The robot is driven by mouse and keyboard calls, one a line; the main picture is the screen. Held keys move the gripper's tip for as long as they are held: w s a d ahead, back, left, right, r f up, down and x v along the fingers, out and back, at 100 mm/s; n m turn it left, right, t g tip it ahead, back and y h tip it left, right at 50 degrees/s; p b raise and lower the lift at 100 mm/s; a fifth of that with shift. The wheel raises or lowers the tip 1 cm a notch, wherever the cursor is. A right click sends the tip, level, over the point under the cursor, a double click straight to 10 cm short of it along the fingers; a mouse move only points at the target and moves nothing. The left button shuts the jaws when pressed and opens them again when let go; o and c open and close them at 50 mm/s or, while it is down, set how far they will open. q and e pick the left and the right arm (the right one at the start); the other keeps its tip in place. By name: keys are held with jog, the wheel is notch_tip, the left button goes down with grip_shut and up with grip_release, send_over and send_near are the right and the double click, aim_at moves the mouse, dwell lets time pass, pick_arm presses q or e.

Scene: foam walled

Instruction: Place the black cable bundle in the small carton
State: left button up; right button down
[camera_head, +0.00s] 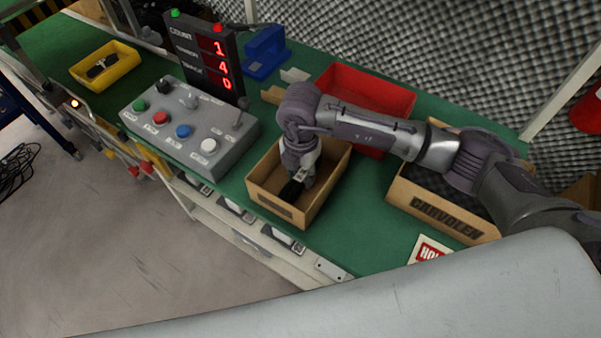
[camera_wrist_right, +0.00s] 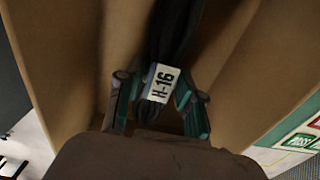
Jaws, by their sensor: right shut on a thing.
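The small carton (camera_head: 318,206) is an open brown cardboard box on the green bench, near its front edge in the head view. My right gripper (camera_head: 296,180) points down inside the carton. It is shut on the black cable bundle (camera_head: 291,190), which is low between the carton walls. In the right wrist view the bundle (camera_wrist_right: 172,40) carries a white tag reading H-16, between the two fingers (camera_wrist_right: 158,105). The carton's brown walls (camera_wrist_right: 62,60) surround it there. I cannot tell whether the bundle touches the carton floor. My left gripper is not in view.
A grey control box (camera_head: 190,125) with buttons and a count display (camera_head: 205,60) stand left of the carton. A red bin (camera_head: 372,90) is behind it. A larger carton (camera_head: 430,215) marked CARVOLEN is to the right. A yellow tray (camera_head: 105,65) sits far left.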

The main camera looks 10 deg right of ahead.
aim_at(300, 174)
jog(key=shift+f, duration=0.2)
jog(key=c, duration=0.7)
grip_release()
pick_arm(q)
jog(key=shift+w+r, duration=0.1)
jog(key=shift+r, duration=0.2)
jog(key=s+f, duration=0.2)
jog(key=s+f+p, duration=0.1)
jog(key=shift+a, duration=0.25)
pick_arm(e)
notch_tip(300, 174, up, 12)
jog(key=shift+r, duration=0.15)
jog(key=shift+a, duration=0.1)
